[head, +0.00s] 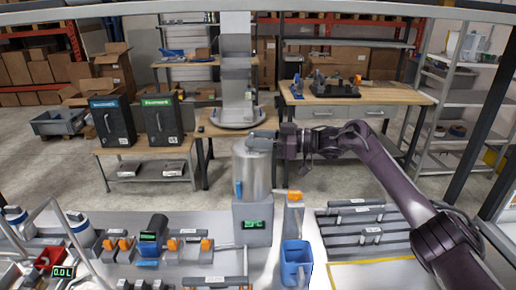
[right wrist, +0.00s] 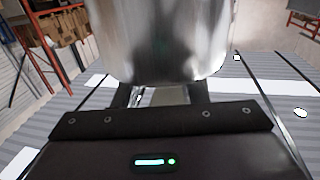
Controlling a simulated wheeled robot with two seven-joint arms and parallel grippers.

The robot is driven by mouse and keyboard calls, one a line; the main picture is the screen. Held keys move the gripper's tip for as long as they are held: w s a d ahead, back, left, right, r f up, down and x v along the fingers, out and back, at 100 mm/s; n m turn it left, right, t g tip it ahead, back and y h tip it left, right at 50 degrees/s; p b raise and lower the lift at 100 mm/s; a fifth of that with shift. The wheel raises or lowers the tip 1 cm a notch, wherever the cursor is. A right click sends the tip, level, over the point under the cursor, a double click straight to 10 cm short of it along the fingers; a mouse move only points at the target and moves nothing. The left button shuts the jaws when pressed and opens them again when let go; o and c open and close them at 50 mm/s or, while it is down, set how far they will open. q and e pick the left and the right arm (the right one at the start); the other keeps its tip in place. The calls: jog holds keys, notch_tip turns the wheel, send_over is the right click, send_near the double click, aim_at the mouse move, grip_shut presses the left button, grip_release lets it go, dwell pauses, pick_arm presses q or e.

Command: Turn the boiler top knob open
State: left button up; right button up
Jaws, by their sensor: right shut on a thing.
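The boiler (head: 252,172) is an upright silver cylinder on a grey base with a small green display, near the middle of the head view. My right gripper (head: 272,136) reaches in from the right at the height of the boiler's top. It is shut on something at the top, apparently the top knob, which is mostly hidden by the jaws. In the right wrist view a large shiny metal cylinder (right wrist: 160,40) fills the upper middle and covers the fingertips. The knob cannot be made out there. My left gripper is not in view.
A blue container (head: 296,262) stands right of the boiler base. A row of orange-handled dispensers (head: 173,244) is to the left, with a display reading 0.0 L (head: 63,272). Dark slatted racks (head: 352,222) lie to the right. Workbenches and shelves stand behind.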

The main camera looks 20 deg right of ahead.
jog(key=shift+a+f+n+g+y+b, duration=0.15)
jog(key=shift+f+n+g+y+b, duration=0.2)
jog(key=shift+g+b, duration=0.3)
jog(key=shift+a+f+n+g+y+b, duration=0.1)
jog(key=shift+f+n+g+y+b, duration=0.2)
jog(key=shift+g+b, duration=0.3)
jog(key=shift+d+r+n+g, duration=0.1)
jog(key=shift+r+n+g, duration=0.05)
jog(key=shift+n+g, duration=0.15)
jog(key=shift+w+r+g+b, duration=0.1)
jog(key=shift+r+g+b, duration=0.15)
jog(key=shift+b, duration=0.1)
jog(key=shift+d+r, duration=0.1)
jog(key=shift+d, duration=0.05)
jog(key=o, duration=1)
jog(key=shift+r, duration=0.1)
jog(key=shift+d, duration=0.1)
jog(key=b+v, duration=0.3)
jog(key=v, duration=0.4)
jog(key=shift+d, duration=0.3)
